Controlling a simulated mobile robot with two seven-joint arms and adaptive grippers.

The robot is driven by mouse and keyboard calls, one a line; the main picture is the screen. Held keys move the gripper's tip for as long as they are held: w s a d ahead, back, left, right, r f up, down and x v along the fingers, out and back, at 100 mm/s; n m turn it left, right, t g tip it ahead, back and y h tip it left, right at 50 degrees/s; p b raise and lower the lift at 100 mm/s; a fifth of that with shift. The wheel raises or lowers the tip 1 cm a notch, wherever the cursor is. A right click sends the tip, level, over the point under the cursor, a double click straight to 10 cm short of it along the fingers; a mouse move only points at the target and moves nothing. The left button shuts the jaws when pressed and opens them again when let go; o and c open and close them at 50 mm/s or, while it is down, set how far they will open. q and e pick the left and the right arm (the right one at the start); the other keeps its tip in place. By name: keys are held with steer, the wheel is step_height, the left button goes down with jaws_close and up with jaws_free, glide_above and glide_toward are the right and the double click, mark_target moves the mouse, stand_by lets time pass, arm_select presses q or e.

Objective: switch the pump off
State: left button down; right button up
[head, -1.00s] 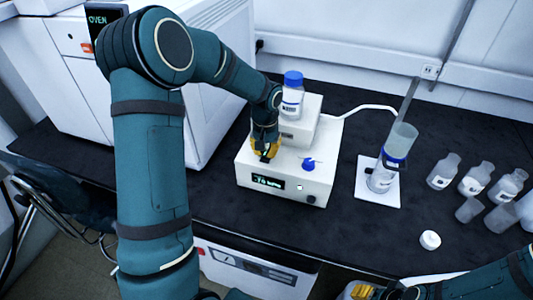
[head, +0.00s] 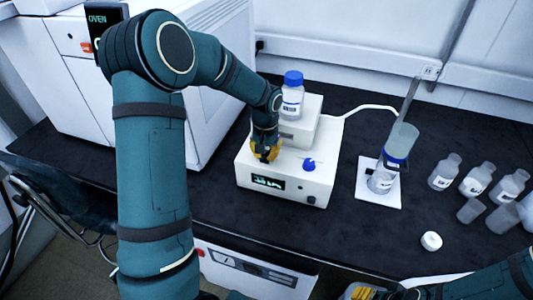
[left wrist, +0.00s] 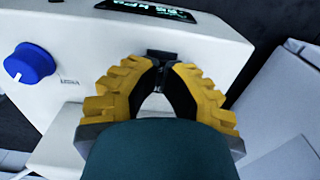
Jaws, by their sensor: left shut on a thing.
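The pump (head: 300,185) is a white box on the black bench, with a lit display (head: 268,183) and a blue knob (head: 309,164). My left gripper (head: 266,158) is over the pump's top, behind the display. In the left wrist view, the yellow fingers (left wrist: 160,80) are closed around a small black switch (left wrist: 162,57) on the white case, near the display (left wrist: 150,10). The blue knob (left wrist: 30,63) is to the left there. The fingers hide part of the switch. My right gripper (head: 361,292) shows only partly at the bottom edge.
A blue-capped bottle (head: 292,95) stands on the raised rear block of the pump. A filter flask assembly (head: 390,165) stands on a white plate to the right, with several bottles beyond. A white oven (head: 75,60) is at the left.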

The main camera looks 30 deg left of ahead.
arm_select(q)
steer(key=shift+r+p, duration=2.5)
steer(key=shift+r, duration=0.95)
